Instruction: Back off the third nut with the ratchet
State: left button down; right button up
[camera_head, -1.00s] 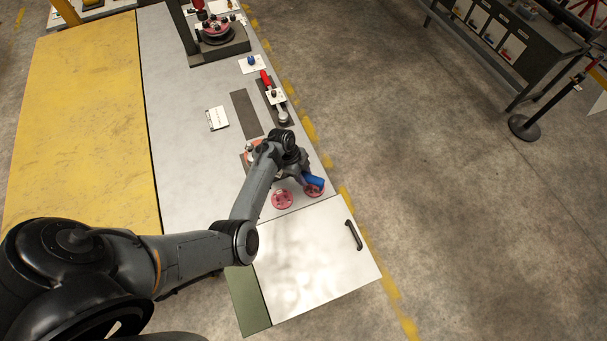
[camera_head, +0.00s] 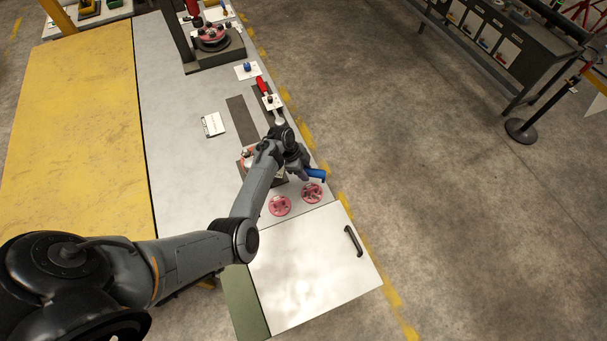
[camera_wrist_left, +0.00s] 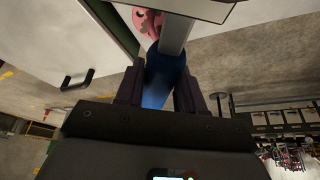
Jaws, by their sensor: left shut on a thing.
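My left gripper (camera_head: 299,172) is shut on a blue handle (camera_head: 315,174), which I take to be the ratchet. In the left wrist view the blue handle (camera_wrist_left: 160,82) sits between the two dark fingers, and a grey bar (camera_wrist_left: 176,35) runs from it toward the top edge. In the head view the handle points right, above the bench edge. Two pink flanged discs lie just in front of it, one left (camera_head: 280,205) and one right (camera_head: 313,193). The ratchet's head and the third nut cannot be made out; my arm covers that spot. My right gripper is not in view.
A red-handled tool (camera_head: 262,86) lies farther back on the bench. A blue piece (camera_head: 246,67) sits on a white card. A dark fixture holding a pink disc (camera_head: 211,36) stands at the back. A white panel with a black handle (camera_head: 353,241) is in front.

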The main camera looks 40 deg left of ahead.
pick_arm(q)
jog(key=shift+r, duration=0.1)
jog(key=shift+w+a+b, duration=0.25)
jog(key=shift+w+b, duration=0.1)
jog(key=shift+w, duration=0.05)
jog(key=w+a+n, duration=0.1)
jog(key=w+a+n+b, duration=0.1)
jog(key=shift+w+t+y+b, duration=0.3)
jog(key=shift+t, duration=0.1)
jog(key=shift+a, duration=0.1)
